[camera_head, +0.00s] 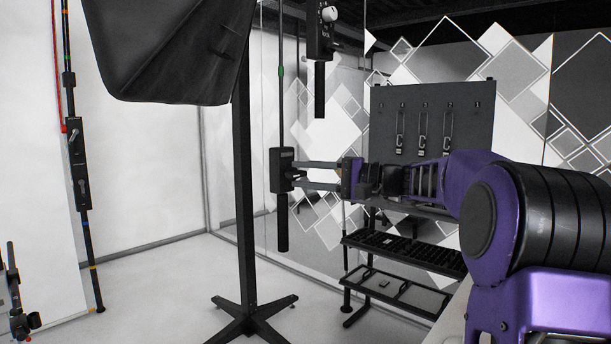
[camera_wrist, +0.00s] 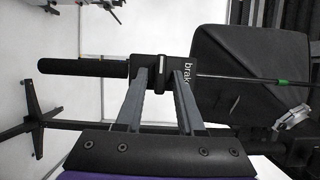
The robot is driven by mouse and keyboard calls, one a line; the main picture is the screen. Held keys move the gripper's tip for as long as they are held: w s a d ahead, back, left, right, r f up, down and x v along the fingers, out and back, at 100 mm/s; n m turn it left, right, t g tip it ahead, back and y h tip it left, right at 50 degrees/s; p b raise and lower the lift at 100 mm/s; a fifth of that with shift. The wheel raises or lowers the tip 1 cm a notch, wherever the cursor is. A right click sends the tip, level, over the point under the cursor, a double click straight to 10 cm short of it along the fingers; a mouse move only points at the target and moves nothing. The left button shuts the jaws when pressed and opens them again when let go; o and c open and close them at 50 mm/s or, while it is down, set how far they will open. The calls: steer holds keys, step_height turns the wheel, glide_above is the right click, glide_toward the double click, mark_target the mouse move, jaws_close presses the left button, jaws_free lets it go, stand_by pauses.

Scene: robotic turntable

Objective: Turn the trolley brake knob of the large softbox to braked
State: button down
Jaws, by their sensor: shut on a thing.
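The large softbox (camera_head: 160,50) hangs black at the upper left. In the wrist view a dark softbox (camera_wrist: 245,60) also shows at right. A small black box (camera_head: 278,168) with a handle below hangs on a thin rod. In the wrist view this box (camera_wrist: 150,61) bears white lettering partly reading "brak". Its small brake knob (camera_wrist: 160,76) shows a pale line and sits between my fingertips. My gripper (camera_head: 296,175) reaches in from the right and is shut on the knob. The finger contact is partly hidden in the head view.
A black stand (camera_head: 244,180) with a spread foot rises left of the box. Another hanging control box (camera_head: 323,30) with a pale knob is above. A shelf rack (camera_head: 405,255) stands below my arm. Open floor (camera_head: 170,285) lies at left.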

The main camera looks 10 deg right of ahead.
steer(key=c, duration=0.9)
jaws_free()
steer(key=shift+o, duration=0.2)
steer(key=shift+d, duration=0.1)
steer(key=v, duration=1.7)
steer(key=shift+d, duration=0.15)
